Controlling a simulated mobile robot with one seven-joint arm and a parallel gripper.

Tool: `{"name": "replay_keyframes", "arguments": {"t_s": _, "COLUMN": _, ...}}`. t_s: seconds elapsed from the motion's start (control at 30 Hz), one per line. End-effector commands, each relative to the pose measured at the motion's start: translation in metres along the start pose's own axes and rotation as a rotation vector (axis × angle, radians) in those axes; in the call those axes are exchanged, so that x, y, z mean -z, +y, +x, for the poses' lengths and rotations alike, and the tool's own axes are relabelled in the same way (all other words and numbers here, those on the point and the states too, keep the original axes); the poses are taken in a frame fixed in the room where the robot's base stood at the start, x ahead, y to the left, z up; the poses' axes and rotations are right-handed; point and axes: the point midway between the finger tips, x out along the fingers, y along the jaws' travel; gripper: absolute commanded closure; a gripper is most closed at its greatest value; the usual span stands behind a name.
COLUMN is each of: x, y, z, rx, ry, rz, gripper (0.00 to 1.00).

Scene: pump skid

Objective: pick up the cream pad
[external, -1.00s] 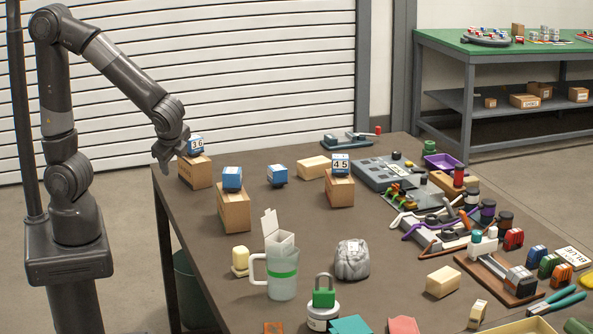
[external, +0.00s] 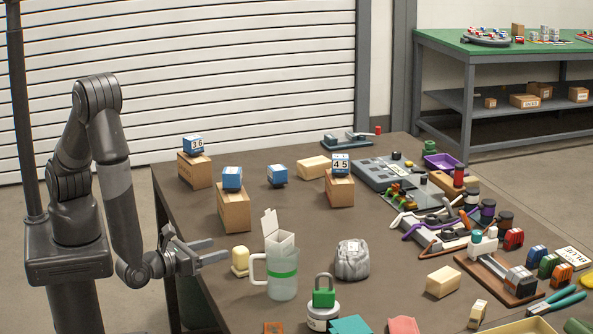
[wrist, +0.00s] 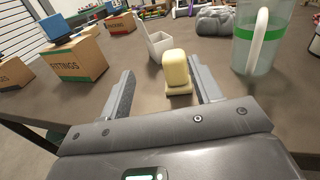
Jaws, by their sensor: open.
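The cream pad (external: 240,259), a small rounded pale-yellow block on a cream base, stands upright near the table's left edge, left of the jug. In the wrist view the cream pad (wrist: 175,70) shows between my finger lines, closer to the right finger. My gripper (external: 224,250) is open and empty just left of the pad, pointing at it. In the wrist view my gripper (wrist: 160,70) has its fingers spread wide.
A jug with a green band (external: 283,277) stands close right of the pad, with a white open carton (external: 279,240) at it. A grey wrapped bundle (external: 352,260) and a green padlock (external: 324,296) lie further right. Cardboard boxes (external: 233,208) stand behind. The table's left edge is near.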

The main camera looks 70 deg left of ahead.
Motion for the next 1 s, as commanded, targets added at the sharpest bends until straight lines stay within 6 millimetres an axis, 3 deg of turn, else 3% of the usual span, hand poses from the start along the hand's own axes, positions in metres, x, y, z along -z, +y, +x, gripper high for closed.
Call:
{"name": "replay_keyframes", "arguments": {"t_s": 0.17, "x": 0.013, "y": -0.015, "z": -0.012, "rx": 0.085, "ry": -0.02, "rz": 0.043, "gripper": 0.42}}
{"name": "replay_keyframes", "arguments": {"t_s": 0.43, "x": 0.013, "y": -0.018, "z": 0.027, "rx": 0.087, "ry": -0.021, "rz": 0.044, "gripper": 0.42}}
{"name": "replay_keyframes", "arguments": {"t_s": 0.67, "x": 0.013, "y": -0.019, "z": 0.046, "rx": 0.086, "ry": -0.02, "rz": 0.045, "gripper": 0.42}}
{"name": "replay_keyframes", "arguments": {"t_s": 1.0, "x": 0.015, "y": -0.019, "z": 0.09, "rx": 0.087, "ry": -0.02, "rz": 0.043, "gripper": 0.42}}
